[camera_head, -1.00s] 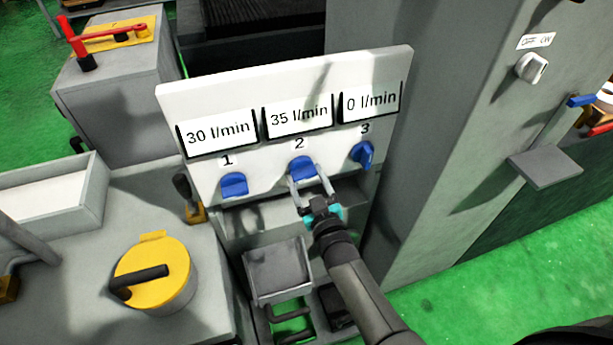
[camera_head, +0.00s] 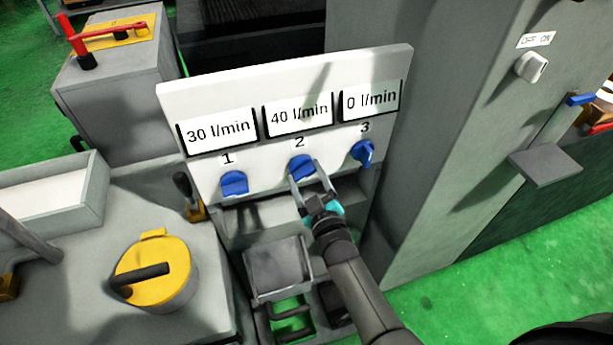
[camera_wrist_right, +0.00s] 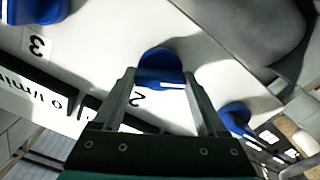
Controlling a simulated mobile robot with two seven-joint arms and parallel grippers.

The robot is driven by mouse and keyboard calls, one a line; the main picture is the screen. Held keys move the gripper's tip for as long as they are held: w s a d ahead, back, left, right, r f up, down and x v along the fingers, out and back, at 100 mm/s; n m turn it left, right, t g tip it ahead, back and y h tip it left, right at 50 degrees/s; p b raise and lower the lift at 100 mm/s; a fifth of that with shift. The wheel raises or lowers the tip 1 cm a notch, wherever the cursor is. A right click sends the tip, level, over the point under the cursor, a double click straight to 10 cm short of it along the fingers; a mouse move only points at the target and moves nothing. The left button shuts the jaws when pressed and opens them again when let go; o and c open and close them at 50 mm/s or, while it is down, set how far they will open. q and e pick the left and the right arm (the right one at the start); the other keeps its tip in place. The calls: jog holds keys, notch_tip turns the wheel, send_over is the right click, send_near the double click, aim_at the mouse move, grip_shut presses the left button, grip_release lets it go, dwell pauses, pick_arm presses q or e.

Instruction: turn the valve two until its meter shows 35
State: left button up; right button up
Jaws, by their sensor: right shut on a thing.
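A white panel (camera_head: 350,65) carries three meters and three blue valve knobs. Valve two (camera_head: 301,166) is the middle knob, and its meter (camera_head: 299,116) reads 40 l/min. My right gripper (camera_head: 306,176) reaches up from below and is shut on valve two, with one finger on either side of the knob. In the right wrist view the knob (camera_wrist_right: 160,68) shows between the two fingertips, beside the printed 2. The knob looks slightly tilted in the head view. My left gripper is not in view.
Valve one (camera_head: 234,183) is to the left, its meter (camera_head: 218,132) at 30 l/min. Valve three (camera_head: 363,154) is close on the right, its meter (camera_head: 370,100) at 0 l/min. A grey tray (camera_head: 279,266) sits below. A grey cabinet (camera_head: 440,130) stands to the right.

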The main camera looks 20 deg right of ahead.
jog(key=o, duration=1.3)
jog(key=s+p, duration=0.2)
jog(key=s, duration=1.3)
jog(key=shift+s+d, duration=0.15)
jog(key=shift+d, duration=0.1)
jog(key=shift+f, duration=0.1)
